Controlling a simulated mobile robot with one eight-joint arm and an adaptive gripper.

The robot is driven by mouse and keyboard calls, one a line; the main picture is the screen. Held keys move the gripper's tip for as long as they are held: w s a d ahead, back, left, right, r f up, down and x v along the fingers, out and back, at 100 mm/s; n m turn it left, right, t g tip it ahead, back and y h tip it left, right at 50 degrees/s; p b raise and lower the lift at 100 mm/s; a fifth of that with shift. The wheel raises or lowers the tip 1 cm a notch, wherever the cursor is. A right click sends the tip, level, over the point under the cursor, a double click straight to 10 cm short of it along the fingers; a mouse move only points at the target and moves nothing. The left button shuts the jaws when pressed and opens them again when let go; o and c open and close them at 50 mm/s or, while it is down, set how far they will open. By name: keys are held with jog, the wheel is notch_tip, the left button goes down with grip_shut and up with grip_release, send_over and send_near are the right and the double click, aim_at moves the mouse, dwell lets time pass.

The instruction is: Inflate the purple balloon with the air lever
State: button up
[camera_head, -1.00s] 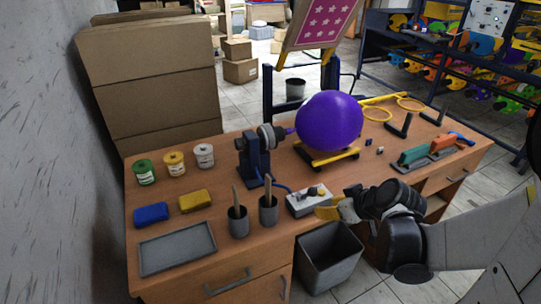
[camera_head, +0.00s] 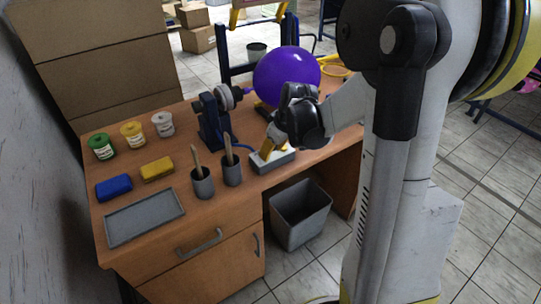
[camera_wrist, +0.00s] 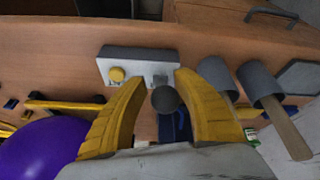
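The purple balloon (camera_head: 286,75) is round and full on the table, its neck at the nozzle of the dark blue inflating stand (camera_head: 212,122). Part of the balloon (camera_wrist: 45,152) shows at lower left in the wrist view. The air lever's light grey box (camera_head: 276,163) sits at the table's front edge. In the wrist view the box (camera_wrist: 145,68) has a yellow button and a dark round lever knob (camera_wrist: 166,98). My gripper (camera_wrist: 160,78) is open, its yellow fingers on either side of the knob, closer to the right one. In the head view my gripper (camera_head: 268,147) is over the box.
Two grey cups (camera_head: 202,184) with wooden-handled tools stand just left of the box. Paint jars (camera_head: 132,134), blue and yellow blocks (camera_head: 157,168) and a grey tray (camera_head: 145,219) are farther left. A bin (camera_head: 300,215) stands on the floor below.

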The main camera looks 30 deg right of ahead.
jog(key=shift+w+f, duration=0.2)
jog(key=shift+f, duration=0.3)
grip_shut()
